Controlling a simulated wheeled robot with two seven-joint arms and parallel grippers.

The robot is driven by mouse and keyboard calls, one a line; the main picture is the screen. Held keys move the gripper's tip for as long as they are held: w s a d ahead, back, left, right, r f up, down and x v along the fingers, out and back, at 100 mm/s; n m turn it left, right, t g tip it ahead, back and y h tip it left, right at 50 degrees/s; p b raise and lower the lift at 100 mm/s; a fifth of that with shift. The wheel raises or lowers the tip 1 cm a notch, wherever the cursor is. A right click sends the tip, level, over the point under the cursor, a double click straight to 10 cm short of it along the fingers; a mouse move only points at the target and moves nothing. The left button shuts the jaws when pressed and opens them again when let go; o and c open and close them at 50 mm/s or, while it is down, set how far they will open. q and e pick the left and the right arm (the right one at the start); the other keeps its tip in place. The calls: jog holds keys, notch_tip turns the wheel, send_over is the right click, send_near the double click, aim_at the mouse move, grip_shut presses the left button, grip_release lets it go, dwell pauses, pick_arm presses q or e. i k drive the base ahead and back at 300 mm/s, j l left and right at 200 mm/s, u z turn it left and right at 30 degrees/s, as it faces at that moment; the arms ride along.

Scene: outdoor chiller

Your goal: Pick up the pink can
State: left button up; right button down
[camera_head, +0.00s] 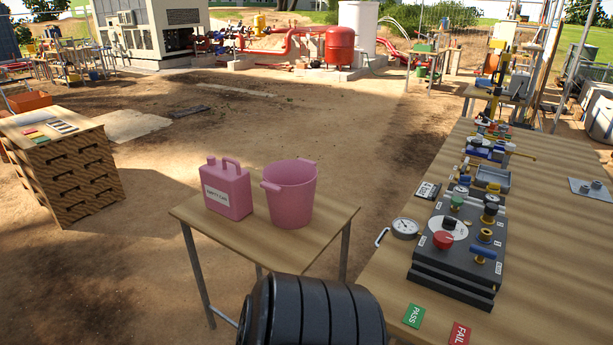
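The pink can (227,187) is a jerrycan with a top handle, a spout and a white label on its front. It stands upright on a small wooden table (330,222) in the head view. A pink bucket (290,193) stands close to its right on the same table. Neither of my grippers shows in this view, so their distance from the can cannot be told.
A long wooden workbench (560,260) on the right holds a dark control box (458,248), a gauge (404,228) and green and red cards. A wooden crate stack (70,172) stands at left. Bare ground lies between.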

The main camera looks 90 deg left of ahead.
aim_at(227, 188)
jog(key=u, duration=3.35)
jog(key=i+j+z, duration=0.15)
jog(key=i+l, duration=0.05)
